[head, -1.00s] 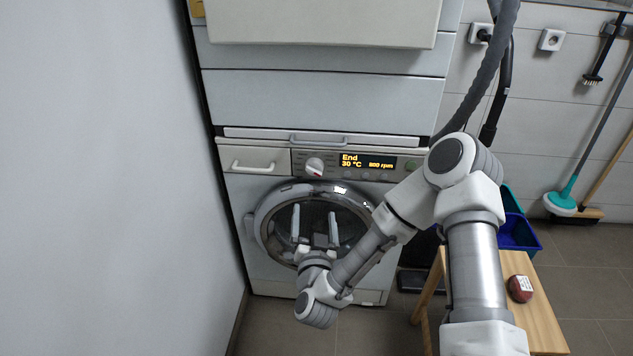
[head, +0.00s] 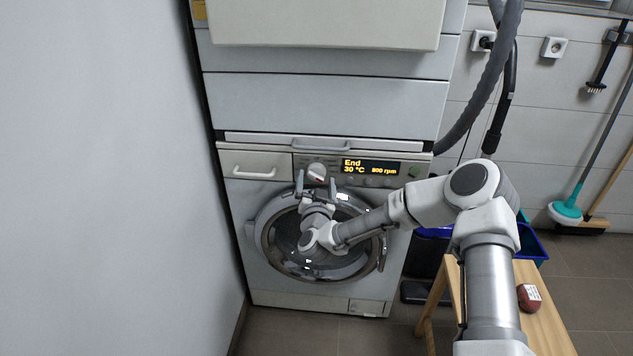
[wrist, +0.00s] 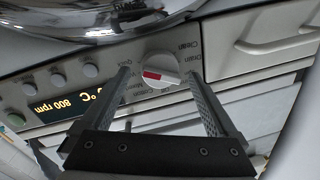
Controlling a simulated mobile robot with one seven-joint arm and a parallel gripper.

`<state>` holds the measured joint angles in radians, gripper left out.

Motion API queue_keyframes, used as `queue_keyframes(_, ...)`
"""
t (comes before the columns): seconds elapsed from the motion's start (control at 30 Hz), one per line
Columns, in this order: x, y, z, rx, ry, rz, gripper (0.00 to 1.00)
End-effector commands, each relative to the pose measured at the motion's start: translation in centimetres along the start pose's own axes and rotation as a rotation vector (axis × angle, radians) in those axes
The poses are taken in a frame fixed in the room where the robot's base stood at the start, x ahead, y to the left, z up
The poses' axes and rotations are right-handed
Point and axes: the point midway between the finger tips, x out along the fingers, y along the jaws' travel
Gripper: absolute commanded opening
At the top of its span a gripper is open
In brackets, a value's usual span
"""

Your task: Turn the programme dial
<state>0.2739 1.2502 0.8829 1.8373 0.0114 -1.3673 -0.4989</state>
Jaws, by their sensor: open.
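The programme dial (head: 317,172) is a round white knob with a red mark on the washer's control panel, left of the lit display (head: 371,167). The display reads End, 30 °C, 800 rpm. My gripper (head: 316,181) is open in front of the panel, its fingers pointing up at the dial. In the wrist view the dial (wrist: 160,70) shows between the fingertips of my gripper (wrist: 160,78), with the red mark facing left. The fingers stand apart from it on both sides. I cannot tell how far the fingertips are from the panel.
The round door (head: 290,245) is just below the panel, behind my arm. A drawer handle (head: 254,173) is left of the dial, and a ledge with a grey handle (head: 321,145) is above. A wooden stool (head: 545,335) with a red object (head: 529,297) stands right.

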Motion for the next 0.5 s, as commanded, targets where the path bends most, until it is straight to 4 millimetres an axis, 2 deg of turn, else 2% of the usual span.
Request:
queue_keyframes(0.2, 1.25, 0.06, -0.01, -0.001, 0.001, 0.001, 0.94)
queue_keyframes(0.47, 1.31, 0.04, -0.04, -0.001, 0.0, 0.0, 0.94)
queue_keyframes(0.5, 1.3, 0.04, -0.04, -0.001, 0.0, 0.0, 0.87)
